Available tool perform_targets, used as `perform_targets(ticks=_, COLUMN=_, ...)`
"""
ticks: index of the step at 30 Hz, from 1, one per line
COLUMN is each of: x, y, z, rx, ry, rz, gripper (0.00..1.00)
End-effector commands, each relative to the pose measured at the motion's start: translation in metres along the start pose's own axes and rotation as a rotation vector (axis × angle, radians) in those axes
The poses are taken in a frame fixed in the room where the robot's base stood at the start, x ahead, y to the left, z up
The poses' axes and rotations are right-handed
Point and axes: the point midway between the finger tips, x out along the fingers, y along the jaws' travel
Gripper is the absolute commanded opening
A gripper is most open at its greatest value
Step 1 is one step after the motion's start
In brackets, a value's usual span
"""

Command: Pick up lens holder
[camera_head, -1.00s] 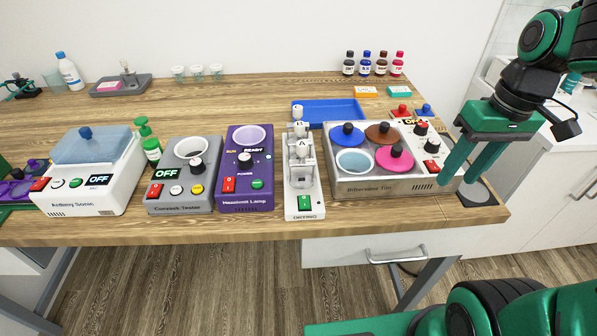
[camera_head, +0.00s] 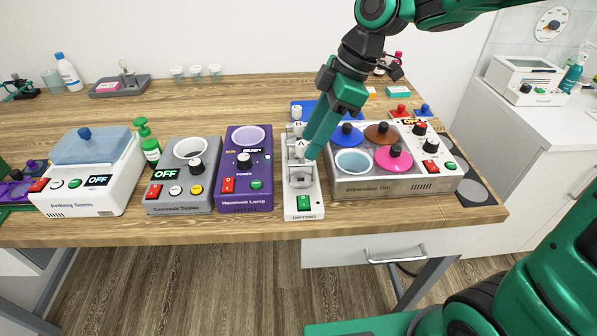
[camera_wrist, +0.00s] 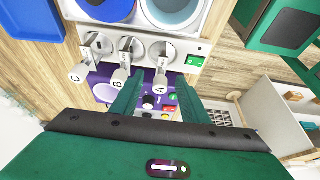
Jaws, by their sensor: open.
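The white device (camera_head: 290,214) with a green switch stands near the table's front edge, with a row of upright holders lettered A, B and C. In the wrist view I see holder A (camera_wrist: 161,82), holder B (camera_wrist: 119,78) and holder C (camera_wrist: 80,72), each a pale lettered tab by a round metal seat. I cannot tell which the task calls the lens holder. My gripper (camera_head: 308,155) is open over this device, pointing down. In the wrist view, holder A appears between its fingertips (camera_wrist: 157,84); contact cannot be told. In the head view my fingers partly hide the holders.
The purple lamp box (camera_head: 246,201) stands close on the left. The grey and white device (camera_head: 380,188) with colored lids stands close on the right. A blue tray (camera_head: 345,109) lies behind. Bare wood (camera_head: 240,95) is free farther back.

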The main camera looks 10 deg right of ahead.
Motion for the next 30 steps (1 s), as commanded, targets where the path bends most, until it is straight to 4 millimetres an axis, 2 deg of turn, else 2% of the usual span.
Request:
perform_targets(ticks=12, x=0.048, y=-0.002, z=-0.007, rx=0.001, ry=-0.001, rz=-0.002, gripper=0.41)
perform_targets(ticks=21, x=0.052, y=-0.001, z=-0.007, rx=0.001, ry=-0.001, rz=0.0, gripper=0.41)
perform_targets(ticks=22, x=0.052, y=-0.001, z=-0.007, rx=0.001, ry=-0.001, rz=0.0, gripper=0.36)
perform_targets(ticks=24, x=0.052, y=-0.001, z=-0.007, rx=0.001, ry=-0.001, rz=0.0, gripper=0.19)
perform_targets(ticks=27, x=0.052, y=-0.001, z=-0.007, rx=0.001, ry=-0.001, rz=0.0, gripper=0.0)
perform_targets(ticks=30, x=0.052, y=-0.001, z=-0.007, rx=0.001, ry=-0.001, rz=0.0, gripper=0.0)
